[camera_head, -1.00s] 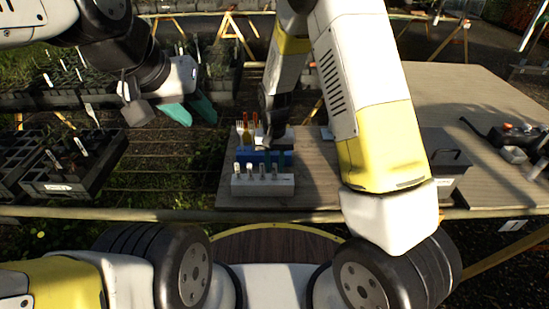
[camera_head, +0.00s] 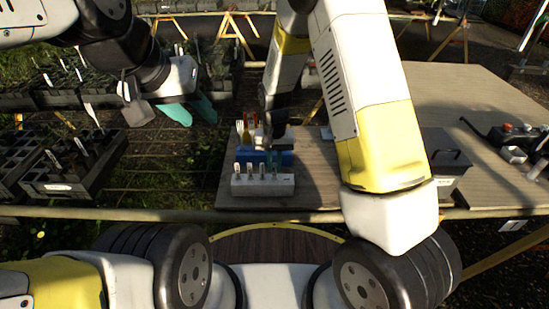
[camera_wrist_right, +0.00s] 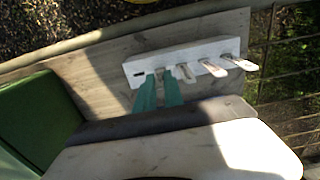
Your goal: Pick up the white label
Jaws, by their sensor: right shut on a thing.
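A white block (camera_head: 285,190) near the front of the wooden bench holds a row of several upright white labels. My right gripper (camera_head: 276,162) is at the right end of the row, its teal fingers shut on the rightmost white label. In the right wrist view the fingers (camera_wrist_right: 158,85) reach the block's edge (camera_wrist_right: 150,59). The held label is largely hidden between them. Other labels (camera_wrist_right: 212,69) stand beside the fingers in the block. My left gripper (camera_head: 190,111) hangs at the left with its teal fingers apart and empty.
A blue rack (camera_head: 246,157) with tools, including a white fork (camera_head: 239,130), stands behind the block. A dark grey box (camera_head: 440,155) with a handle is to the right. Black seedling trays (camera_head: 75,168) lie at the left. The bench front right of the block is clear.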

